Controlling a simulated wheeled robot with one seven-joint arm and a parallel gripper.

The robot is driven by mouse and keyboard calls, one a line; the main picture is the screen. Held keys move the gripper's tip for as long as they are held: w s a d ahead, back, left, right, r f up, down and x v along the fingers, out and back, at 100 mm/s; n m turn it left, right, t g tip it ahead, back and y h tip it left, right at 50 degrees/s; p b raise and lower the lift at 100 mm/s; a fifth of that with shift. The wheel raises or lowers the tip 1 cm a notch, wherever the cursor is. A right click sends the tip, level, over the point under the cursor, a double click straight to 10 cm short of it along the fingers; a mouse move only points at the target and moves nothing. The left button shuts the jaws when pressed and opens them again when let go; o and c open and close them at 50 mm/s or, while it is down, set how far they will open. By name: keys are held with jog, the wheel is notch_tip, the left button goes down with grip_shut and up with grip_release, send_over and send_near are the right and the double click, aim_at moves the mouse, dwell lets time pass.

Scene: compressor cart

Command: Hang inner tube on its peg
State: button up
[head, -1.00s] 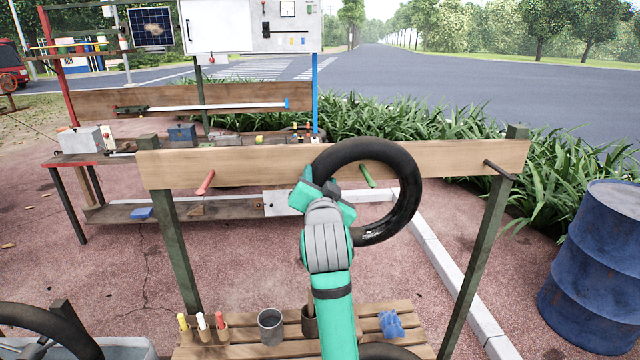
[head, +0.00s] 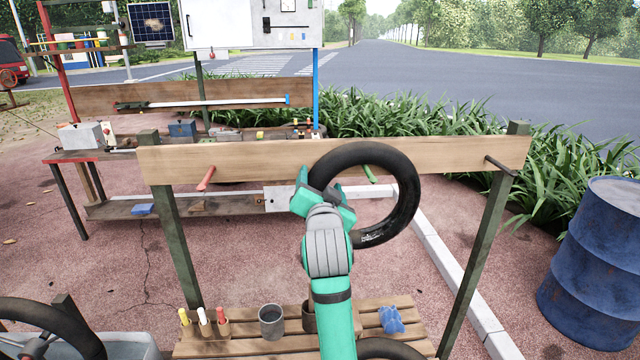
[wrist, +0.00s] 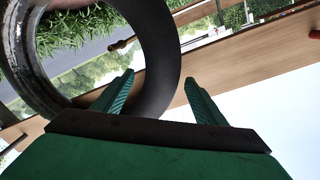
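The black inner tube (head: 406,205) is upright in front of the wooden board, its upper part overlapping the board. The green peg (head: 370,174) shows through the tube's hole, close under the inner top edge. I cannot tell whether the tube rests on it. My gripper (head: 320,181) is at the tube's left side. In the wrist view (wrist: 159,82) its fingers stand apart, with the tube's band (wrist: 163,60) between them and a gap beside it. The fingers hide part of the tube.
The wooden board (head: 260,161) also carries a red peg (head: 206,178) at left and a dark peg (head: 499,168) at right. A slatted shelf (head: 245,350) below holds markers, a grey cup (head: 271,322) and a blue item (head: 391,319). A blue barrel (head: 600,265) stands at right.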

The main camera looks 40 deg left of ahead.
jog(key=v, duration=1)
jog(key=shift+d, duration=0.35)
jog(key=shift+f, duration=0.15)
